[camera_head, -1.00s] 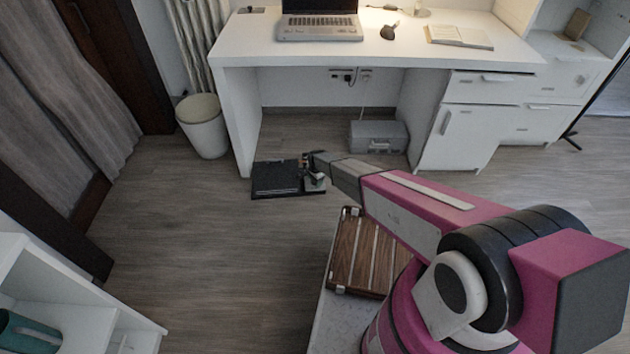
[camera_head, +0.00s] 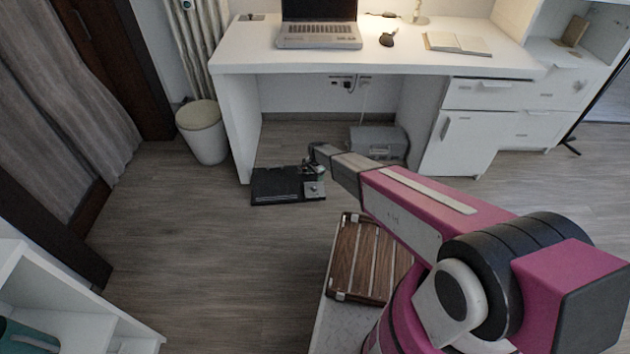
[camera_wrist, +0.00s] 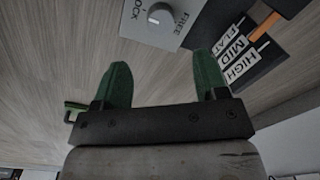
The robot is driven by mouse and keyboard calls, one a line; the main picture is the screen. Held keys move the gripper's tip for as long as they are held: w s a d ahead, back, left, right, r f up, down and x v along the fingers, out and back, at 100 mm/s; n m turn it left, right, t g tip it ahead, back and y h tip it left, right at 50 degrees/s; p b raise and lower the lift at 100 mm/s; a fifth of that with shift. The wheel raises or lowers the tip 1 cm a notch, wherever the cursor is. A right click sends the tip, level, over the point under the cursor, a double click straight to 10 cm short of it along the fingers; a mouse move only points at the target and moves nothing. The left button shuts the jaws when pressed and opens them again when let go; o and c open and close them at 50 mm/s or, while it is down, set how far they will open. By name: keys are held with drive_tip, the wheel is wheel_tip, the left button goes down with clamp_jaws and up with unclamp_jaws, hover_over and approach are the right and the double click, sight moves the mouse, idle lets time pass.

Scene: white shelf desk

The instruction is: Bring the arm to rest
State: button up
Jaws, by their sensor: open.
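My arm reaches forward over the floor, with my gripper (camera_head: 316,166) by a black board (camera_head: 275,187) that carries a grey plate. In the wrist view my gripper (camera_wrist: 162,80) is open, with its two green fingers apart and nothing between them. Beyond the fingers is the grey plate (camera_wrist: 180,25) with a round knob (camera_wrist: 161,16) and the words LOCK and FREE. Beside it on the black board are white labels (camera_wrist: 240,50) reading FLAT, MID and HIGH, and part of an orange lever (camera_wrist: 265,27). The fingers appear apart from these parts.
A white desk (camera_head: 290,64) with a laptop (camera_head: 319,35) stands ahead. A grey case (camera_head: 378,143) lies under it, and a white bin (camera_head: 202,130) stands left of it. A brown slatted case (camera_head: 352,262) lies beside my arm. A white shelf (camera_head: 85,318) is at lower left. The left floor is clear.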

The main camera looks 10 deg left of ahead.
drive_tip(key=shift+r, duration=0.45)
drive_tip(key=s+d+r+n, duration=0.2)
drive_tip(key=s+d+r, duration=0.2)
drive_tip(key=d+r, duration=0.85)
drive_tip(key=s+d+r+n, duration=0.2)
drive_tip(key=s+d+r, duration=0.2)
drive_tip(key=d+r, duration=0.85)
drive_tip(key=s+d+r+n, duration=0.3)
drive_tip(key=s+d+r, duration=1.1)
drive_tip(key=d, duration=0.5)
drive_tip(key=shift+s+r+n, duration=0.15)
drive_tip(key=shift+s+n, duration=0.15)
drive_tip(key=shift+s, duration=0.95)
